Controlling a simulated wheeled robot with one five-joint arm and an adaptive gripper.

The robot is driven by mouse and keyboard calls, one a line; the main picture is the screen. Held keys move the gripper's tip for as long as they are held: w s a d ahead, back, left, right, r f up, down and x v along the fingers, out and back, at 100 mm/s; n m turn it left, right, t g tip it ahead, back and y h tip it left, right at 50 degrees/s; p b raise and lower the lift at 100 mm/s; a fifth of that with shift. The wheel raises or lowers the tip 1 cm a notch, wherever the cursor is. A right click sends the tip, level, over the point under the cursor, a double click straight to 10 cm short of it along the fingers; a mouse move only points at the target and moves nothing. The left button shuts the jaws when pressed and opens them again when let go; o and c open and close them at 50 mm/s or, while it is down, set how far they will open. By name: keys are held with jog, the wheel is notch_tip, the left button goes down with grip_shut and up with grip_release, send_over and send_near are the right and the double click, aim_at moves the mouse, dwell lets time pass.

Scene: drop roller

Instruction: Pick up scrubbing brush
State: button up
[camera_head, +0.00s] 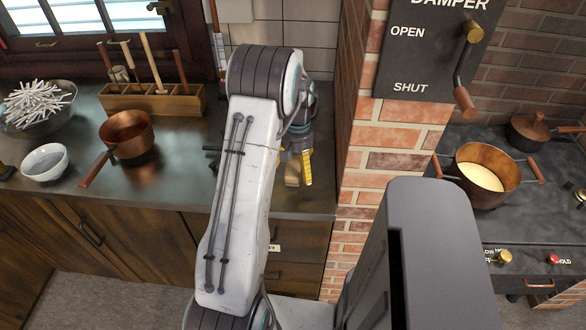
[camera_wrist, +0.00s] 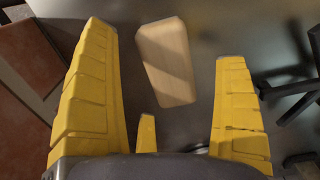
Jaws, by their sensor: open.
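A pale wooden block, which looks like the back of the scrubbing brush (camera_wrist: 168,62), lies on the dark counter in the wrist view. Bristles cannot be seen. In the head view, a small part of it (camera_head: 291,174) shows beside my arm, near the counter's right end. My gripper (camera_wrist: 166,48) is open, with its yellow fingers on either side of the block in the picture. The block lies between and partly beyond the fingertips, and no contact shows. In the head view my arm hides much of the gripper.
A dark legged object (camera_wrist: 290,92) stands beside the right finger in the wrist view. A brick pillar (camera_head: 390,150) bounds the counter (camera_head: 185,190) on the right. A copper pan (camera_head: 127,134), a white bowl (camera_head: 45,162) and a wooden rack (camera_head: 150,102) stand to the left.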

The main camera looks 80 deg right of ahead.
aim_at(297, 166)
jog(key=shift+f, duration=0.85)
jog(key=c, duration=1.3)
jog(key=shift+r, duration=5.05)
